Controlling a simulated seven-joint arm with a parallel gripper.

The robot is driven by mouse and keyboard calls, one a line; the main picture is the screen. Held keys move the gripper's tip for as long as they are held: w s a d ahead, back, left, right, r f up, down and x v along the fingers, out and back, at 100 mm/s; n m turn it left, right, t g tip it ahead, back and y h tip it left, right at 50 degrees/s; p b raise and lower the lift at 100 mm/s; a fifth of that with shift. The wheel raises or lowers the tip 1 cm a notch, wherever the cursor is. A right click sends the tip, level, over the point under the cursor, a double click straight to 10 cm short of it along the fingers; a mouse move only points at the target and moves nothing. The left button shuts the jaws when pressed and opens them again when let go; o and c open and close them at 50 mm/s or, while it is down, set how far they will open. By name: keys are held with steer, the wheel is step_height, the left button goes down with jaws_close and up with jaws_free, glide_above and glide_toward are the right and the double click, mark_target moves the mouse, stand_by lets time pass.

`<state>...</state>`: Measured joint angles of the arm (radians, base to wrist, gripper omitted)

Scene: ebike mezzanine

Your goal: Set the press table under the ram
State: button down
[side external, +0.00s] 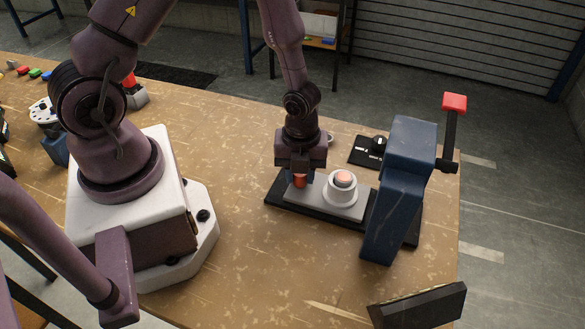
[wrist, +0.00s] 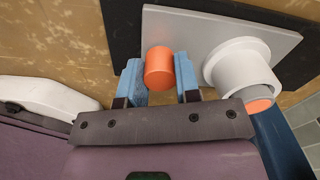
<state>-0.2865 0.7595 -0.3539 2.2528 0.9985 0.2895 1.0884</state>
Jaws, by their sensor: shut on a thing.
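The press table is a grey plate (side external: 315,201) lying on a long black base; it also shows in the wrist view (wrist: 200,22). An upright orange knob (wrist: 159,69) stands near its left end in the side view. A white round holder (side external: 340,194) with a pale orange piece (side external: 343,177) inside stands toward its right end. My gripper (wrist: 160,80) is shut on the orange knob, a blue finger on each side. The blue press (side external: 398,165) stands at the right end of the base. The white holder sits left of the press. The ram itself is hidden.
A red-tipped lever (side external: 454,103) rises on the right of the press. A black panel with a dial (side external: 377,146) lies behind it. A dark wedge-shaped box (side external: 418,306) stands at the front right table edge. The tabletop (side external: 270,275) in front of the base is clear.

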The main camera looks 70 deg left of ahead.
mark_target(351, 178)
steer(key=w+d, duration=0.7)
steer(key=shift+w+d, duration=0.15)
steer(key=c, duration=0.8)
jaws_free()
